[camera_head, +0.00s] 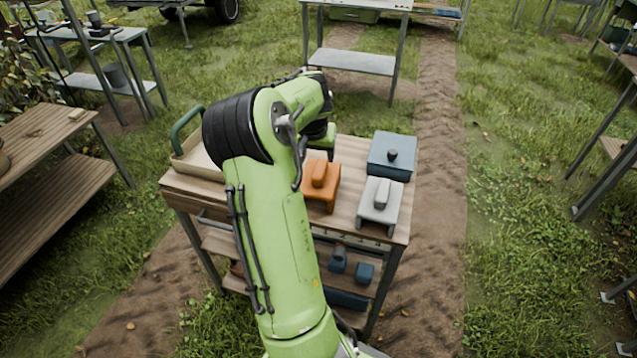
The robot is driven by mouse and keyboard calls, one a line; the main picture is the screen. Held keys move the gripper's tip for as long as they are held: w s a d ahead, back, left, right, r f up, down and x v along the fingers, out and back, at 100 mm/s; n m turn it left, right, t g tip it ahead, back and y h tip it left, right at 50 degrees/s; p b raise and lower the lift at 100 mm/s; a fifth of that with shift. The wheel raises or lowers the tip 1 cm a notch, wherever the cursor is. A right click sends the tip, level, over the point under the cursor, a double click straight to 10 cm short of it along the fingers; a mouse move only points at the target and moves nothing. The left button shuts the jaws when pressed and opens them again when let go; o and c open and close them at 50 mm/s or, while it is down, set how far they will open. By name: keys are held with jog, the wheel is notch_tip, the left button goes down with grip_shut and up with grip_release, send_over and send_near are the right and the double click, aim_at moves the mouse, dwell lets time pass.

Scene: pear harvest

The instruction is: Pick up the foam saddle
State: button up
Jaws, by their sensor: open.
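Two saddle-like pieces stand on the wooden top of the work table (352,150). One is an orange block (314,194) with a raised rounded ridge. The other is a pale grey piece (371,212) with a similar ridge and short legs, to its right and nearer the front edge. I cannot tell from the picture which one is the foam saddle. My green arm reaches up over the table, and its wrist bends down behind the orange block. My gripper's fingers are hidden behind the arm. Both pieces stand free.
A blue-grey box (391,170) with a dark knob stands behind the pale piece. A wooden tray (187,165) with a green handle is at the table's left. Small blue parts (364,272) lie on the shelf below. Grass and dirt paths surround the table.

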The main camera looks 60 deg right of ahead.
aim_at(319, 168)
jog(key=b+x, duration=0.1)
jog(key=x, duration=0.7)
jog(key=shift+a, duration=0.1)
jog(key=shift+f, duration=0.2)
jog(key=shift+c, duration=0.3)
grip_shut()
